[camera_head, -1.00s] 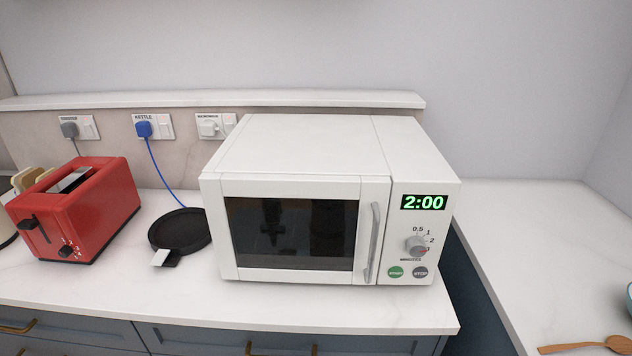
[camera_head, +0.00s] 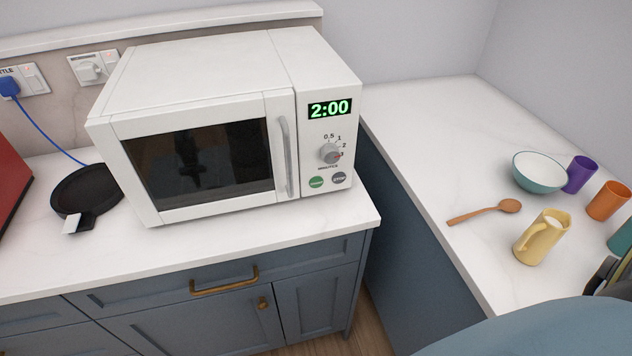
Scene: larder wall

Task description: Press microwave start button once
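The white microwave (camera_head: 208,82) stands on the counter with its door shut. Its display (camera_head: 330,109) reads 2:00 in green. The dial (camera_head: 329,153) sits below the display, among minute marks. The green start button (camera_head: 316,182) is at the lower left of the control panel, with the grey stop button (camera_head: 339,178) to its right. Neither of my grippers shows in the view. A large blue-grey rounded shape at the lower right edge may be part of my arm.
On the right counter are a wooden spoon (camera_head: 484,212), a bowl (camera_head: 540,178), a yellow jug (camera_head: 541,238), a purple cup (camera_head: 579,174) and an orange cup (camera_head: 607,201). A gap separates the two counters.

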